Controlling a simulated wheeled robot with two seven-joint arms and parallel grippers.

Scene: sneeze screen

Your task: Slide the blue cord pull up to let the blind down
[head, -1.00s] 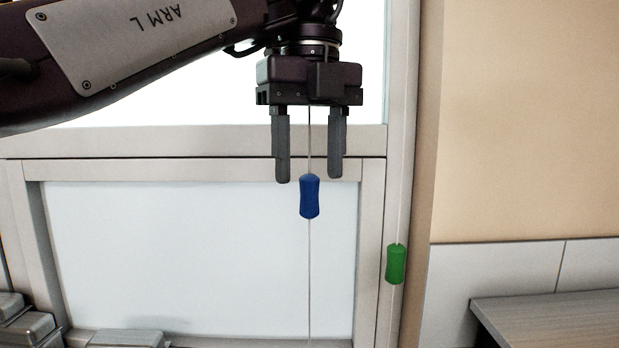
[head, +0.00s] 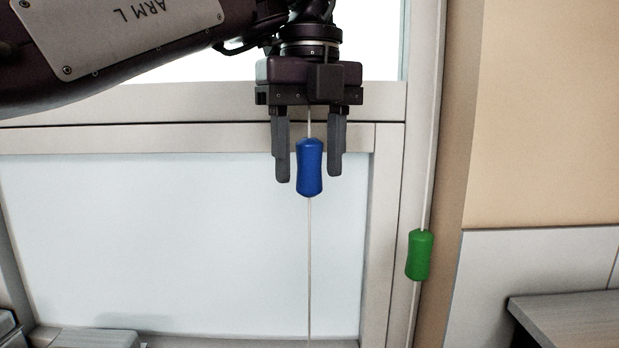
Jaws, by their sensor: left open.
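The blue cord pull (head: 309,167) hangs upright on a thin pale cord in front of the framed screen. My left gripper (head: 309,180) points down with its two fingers apart, one on each side of the blue pull in the picture. A narrow gap shows between each finger and the pull; whether they are at the same depth is hard to tell. The cord runs up behind or into the gripper body and down below the pull. A green cord pull (head: 420,255) hangs on its own cord to the right, lower than the blue one. My right gripper is not in view.
A pale panel (head: 180,240) in a beige frame (head: 389,220) fills the back. Metal containers (head: 95,338) stand at the bottom left. A grey-brown counter (head: 570,318) is at the bottom right, beside a tan wall (head: 550,120).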

